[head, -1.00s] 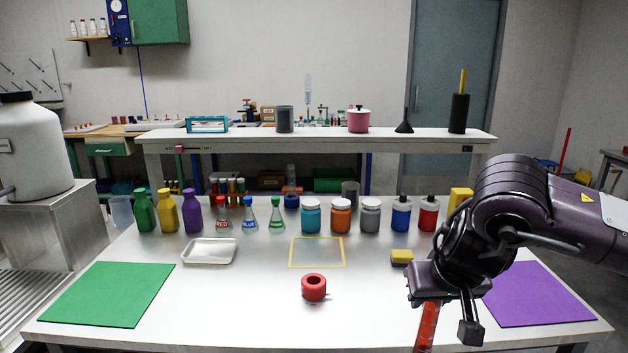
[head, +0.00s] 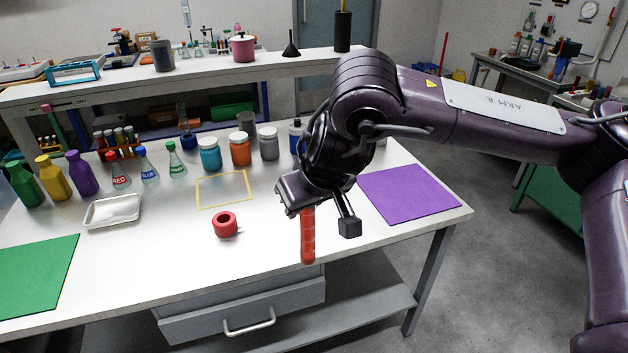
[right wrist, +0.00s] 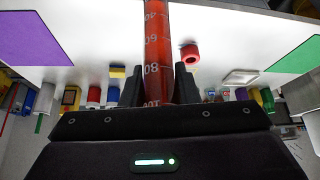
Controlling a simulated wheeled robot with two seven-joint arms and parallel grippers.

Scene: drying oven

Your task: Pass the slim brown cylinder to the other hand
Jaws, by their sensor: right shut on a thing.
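The slim brown cylinder (head: 308,238) looks reddish-brown and see-through, and hangs roughly upright below my right gripper (head: 318,212) in the head view, by the table's front edge. In the right wrist view the cylinder (right wrist: 157,40) runs between the two dark fingers of the gripper (right wrist: 158,88) and shows white graduation marks and numbers. The right gripper is shut on it. Its upper end is hidden by the gripper in the head view. My left gripper is in neither view.
A red ring-shaped object (head: 225,224) lies left of the cylinder on the white table. A white tray (head: 112,213), a yellow outlined square (head: 226,206), a green mat (head: 35,272) and a purple mat (head: 408,194) are on it too. Bottles and jars line the back. The table's front middle is clear.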

